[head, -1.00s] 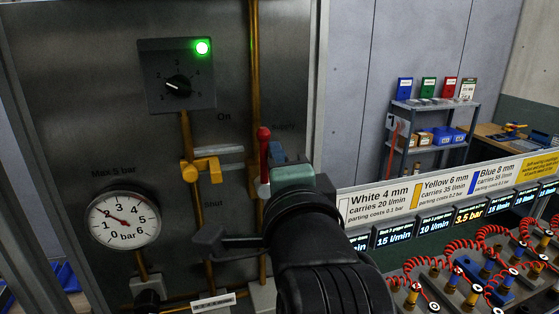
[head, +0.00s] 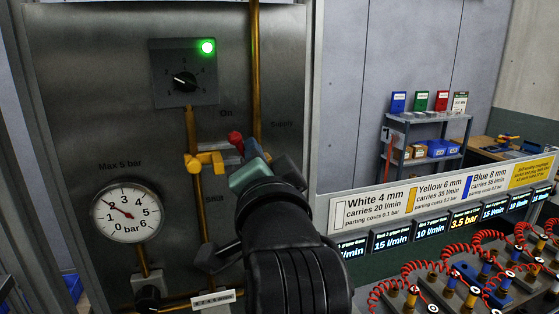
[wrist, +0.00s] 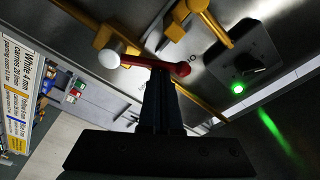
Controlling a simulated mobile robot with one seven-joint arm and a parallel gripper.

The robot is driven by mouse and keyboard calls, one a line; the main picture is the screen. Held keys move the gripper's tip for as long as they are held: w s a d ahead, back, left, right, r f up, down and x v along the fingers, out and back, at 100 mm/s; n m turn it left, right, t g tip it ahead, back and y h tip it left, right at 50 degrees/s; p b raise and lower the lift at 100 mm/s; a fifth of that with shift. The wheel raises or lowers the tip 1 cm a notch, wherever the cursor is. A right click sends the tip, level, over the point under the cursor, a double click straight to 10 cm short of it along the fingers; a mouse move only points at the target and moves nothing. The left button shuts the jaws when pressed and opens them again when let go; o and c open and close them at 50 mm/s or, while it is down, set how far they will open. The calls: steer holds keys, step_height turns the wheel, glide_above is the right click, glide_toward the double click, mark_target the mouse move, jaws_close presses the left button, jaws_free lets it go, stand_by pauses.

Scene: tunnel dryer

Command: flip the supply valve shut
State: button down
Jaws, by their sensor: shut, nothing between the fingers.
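The supply valve's red lever (head: 236,139) shows its knob just left of the brass pipe under the "Supply" label. Most of the lever is hidden behind my gripper. In the wrist view the red lever (wrist: 140,62) runs sideways from a white hub (wrist: 108,58) to a round red end. My gripper (head: 247,160) is shut and empty, right beside the lever. In the wrist view its dark fingers (wrist: 160,78) reach up to the lever near its knob end; whether they touch I cannot tell.
A pressure gauge (head: 126,212) reads about 2 bar. A dial box (head: 184,75) above has a lit green lamp. A sign (head: 440,195) and flow displays stand right, with red coiled hoses below.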

steer(key=a+f+n+b, duration=0.1)
steer(key=n+b, duration=0.1)
steer(key=n, duration=0.1)
steer(key=a+f+n+y+b, duration=0.1)
steer(key=n+b, duration=0.1)
steer(key=n, duration=0.2)
steer(key=s+a+f+n+y+b, duration=0.1)
steer(key=f+n+b, duration=0.1)
steer(key=n, duration=0.2)
steer(key=shift+a+f+b, duration=0.1)
steer(key=shift+a+b, duration=0.3)
steer(key=shift+f, duration=0.1)
stand_by(0.3)
